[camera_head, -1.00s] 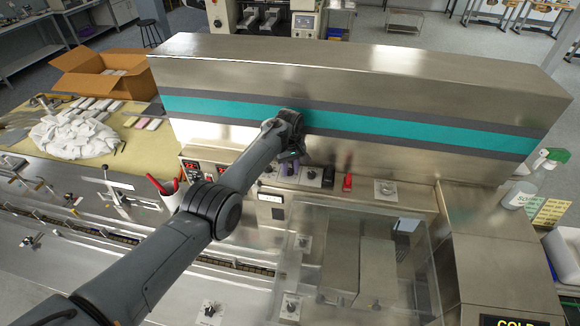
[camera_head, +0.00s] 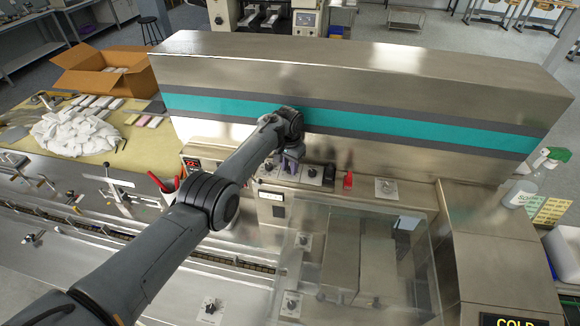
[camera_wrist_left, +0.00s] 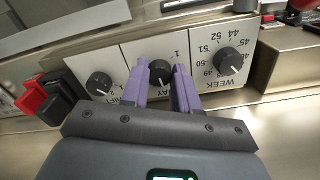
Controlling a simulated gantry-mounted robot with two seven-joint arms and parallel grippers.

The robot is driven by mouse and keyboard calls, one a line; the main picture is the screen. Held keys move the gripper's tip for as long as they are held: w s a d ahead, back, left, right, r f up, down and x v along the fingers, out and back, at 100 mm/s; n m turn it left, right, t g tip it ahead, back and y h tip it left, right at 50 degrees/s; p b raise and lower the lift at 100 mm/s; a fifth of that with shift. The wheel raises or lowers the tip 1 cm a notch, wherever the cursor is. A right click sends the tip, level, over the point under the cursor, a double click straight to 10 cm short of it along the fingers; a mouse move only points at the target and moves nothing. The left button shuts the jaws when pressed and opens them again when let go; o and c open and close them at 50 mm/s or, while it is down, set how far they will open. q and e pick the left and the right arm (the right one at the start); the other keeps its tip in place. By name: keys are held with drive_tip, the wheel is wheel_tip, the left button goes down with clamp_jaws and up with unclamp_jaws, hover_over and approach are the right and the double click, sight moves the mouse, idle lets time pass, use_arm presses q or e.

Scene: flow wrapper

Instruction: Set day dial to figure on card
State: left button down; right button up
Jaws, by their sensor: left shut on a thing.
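The day dial (camera_wrist_left: 160,72) is a black knob on a white plate, the middle of three in the left wrist view, with its label partly hidden. My left gripper (camera_wrist_left: 161,76) has its two purple fingers on either side of this knob, shut on it. In the head view the left gripper (camera_head: 291,158) is at the panel below the teal stripe. The dial's pointer and most of its figures are hidden or unreadable. Small yellow and green cards (camera_head: 548,210) lie at the right edge; their writing is too small to read. My right gripper is not in view.
The week dial (camera_wrist_left: 231,61) sits beside the day dial, and another black knob (camera_wrist_left: 99,84) is on the other side. Red (camera_wrist_left: 29,95) and black (camera_wrist_left: 60,90) switches are close by. A clear cover (camera_head: 365,255) stands in front of the panel, and a spray bottle (camera_head: 525,186) is at the right.

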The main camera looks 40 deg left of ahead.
sight(289, 168)
use_arm(q)
drive_tip(key=m+b, duration=0.1)
drive_tip(key=m, duration=0.3)
drive_tip(key=shift+a+m, duration=0.1)
drive_tip(key=shift+m, duration=0.3)
drive_tip(key=shift+m+b, duration=1)
drive_tip(key=shift+m, duration=1.3)
drive_tip(key=c, duration=0.8)
unclamp_jaws()
drive_tip(key=shift+c, duration=0.2)
drive_tip(key=shift+a, duration=0.1)
drive_tip(key=shift+r, duration=0.55)
wheel_tip(289, 168, up, 10)
